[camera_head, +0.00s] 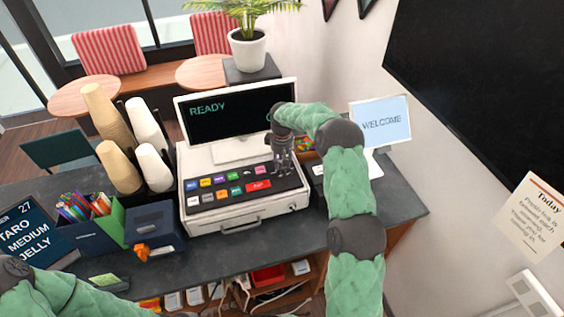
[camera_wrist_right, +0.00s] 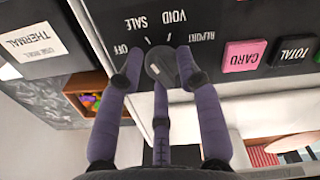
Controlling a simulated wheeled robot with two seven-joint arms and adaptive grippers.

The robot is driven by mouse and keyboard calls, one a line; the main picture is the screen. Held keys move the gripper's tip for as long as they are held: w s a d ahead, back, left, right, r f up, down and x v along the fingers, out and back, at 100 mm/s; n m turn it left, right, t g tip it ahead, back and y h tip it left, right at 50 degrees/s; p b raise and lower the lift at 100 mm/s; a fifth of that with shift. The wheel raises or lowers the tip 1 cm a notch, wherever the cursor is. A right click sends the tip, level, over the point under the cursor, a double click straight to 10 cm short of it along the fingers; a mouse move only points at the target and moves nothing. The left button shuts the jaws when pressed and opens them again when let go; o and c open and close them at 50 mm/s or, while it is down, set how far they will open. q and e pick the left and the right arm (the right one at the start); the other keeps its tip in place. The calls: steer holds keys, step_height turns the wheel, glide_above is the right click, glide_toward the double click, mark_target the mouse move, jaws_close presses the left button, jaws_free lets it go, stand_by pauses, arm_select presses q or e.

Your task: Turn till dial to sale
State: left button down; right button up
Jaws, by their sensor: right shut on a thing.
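The till (camera_head: 240,218) stands on the dark counter with coloured keys on its sloped panel; its screen (camera_head: 225,115) reads READY. In the right wrist view, the round grey dial (camera_wrist_right: 161,64) is on the black panel, ringed by the labels OFF, SALE (camera_wrist_right: 140,22), VOID and REPORT. My right gripper (camera_head: 282,172) points down at the panel's right end and hides the dial in the head view. In the wrist view its purple fingers (camera_wrist_right: 160,76) are closed around the dial. I cannot tell exactly which label the dial points to. My left arm shows at lower left, its gripper out of view.
Cup stacks (camera_head: 108,125) stand left of the till. A pen box (camera_head: 90,228) and a dark blue box (camera_head: 153,222) are on the counter's left. A WELCOME display (camera_head: 381,124) stands at the right.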

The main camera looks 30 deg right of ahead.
steer(key=shift+s+a+f, duration=0.25)
steer(key=shift+s+f, duration=0.1)
steer(key=shift+f, duration=0.15)
steer(key=o, duration=1.1)
steer(key=shift+r, duration=0.2)
steer(key=shift+w+d+r, duration=0.1)
steer(key=shift+w+d+r, duration=0.1)
steer(key=shift+r, duration=0.25)
step_height(320, 180, up, 11)
